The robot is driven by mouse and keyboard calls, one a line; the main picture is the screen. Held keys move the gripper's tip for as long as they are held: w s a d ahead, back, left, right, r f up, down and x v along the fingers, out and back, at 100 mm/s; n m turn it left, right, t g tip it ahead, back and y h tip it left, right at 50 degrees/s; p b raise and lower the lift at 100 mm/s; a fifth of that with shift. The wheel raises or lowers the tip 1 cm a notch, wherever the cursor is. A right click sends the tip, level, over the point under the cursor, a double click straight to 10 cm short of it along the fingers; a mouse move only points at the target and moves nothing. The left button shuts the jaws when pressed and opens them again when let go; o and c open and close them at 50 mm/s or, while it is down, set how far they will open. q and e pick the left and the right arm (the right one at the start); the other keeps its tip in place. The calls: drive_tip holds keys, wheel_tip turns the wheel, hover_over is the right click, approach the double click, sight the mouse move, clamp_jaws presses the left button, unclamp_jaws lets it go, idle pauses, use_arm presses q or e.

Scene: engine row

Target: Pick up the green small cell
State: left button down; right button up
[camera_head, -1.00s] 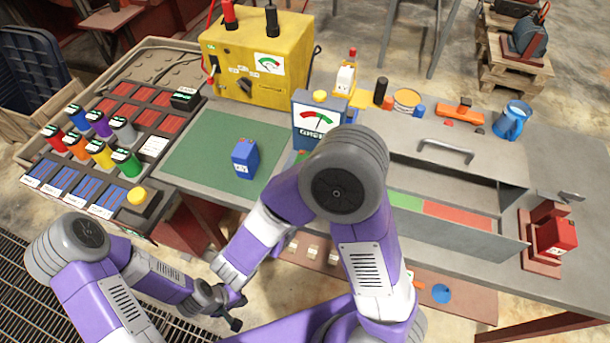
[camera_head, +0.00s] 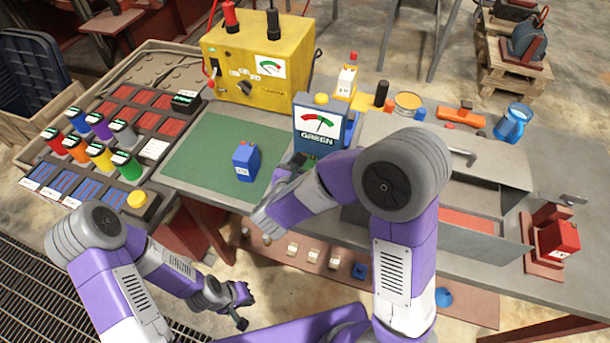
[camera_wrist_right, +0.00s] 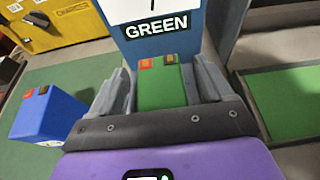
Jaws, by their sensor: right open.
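The green small cell (camera_wrist_right: 162,86), a box with red and dark terminals on top, stands in front of the blue tester (camera_head: 318,128), whose display reads GREEN. The tester also shows in the right wrist view (camera_wrist_right: 155,48). My right gripper (camera_head: 292,168) is open in front of the tester. In the right wrist view its fingers (camera_wrist_right: 160,92) stand on either side of the green cell, with nothing gripped. In the head view my right gripper and arm hide most of that cell. My left gripper (camera_head: 241,306) is open and empty, low in front of the bench.
A blue small cell (camera_head: 246,162) stands on the green mat (camera_head: 205,150), left of my right gripper. A rack (camera_head: 140,200) of colored cylindrical cells is at the left. A yellow charger (camera_head: 255,62) stands behind. A grey box with a green compartment (camera_wrist_right: 290,105) is at the right.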

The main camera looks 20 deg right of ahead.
clamp_jaws()
idle(0.5)
drive_tip(key=shift+r, duration=0.1)
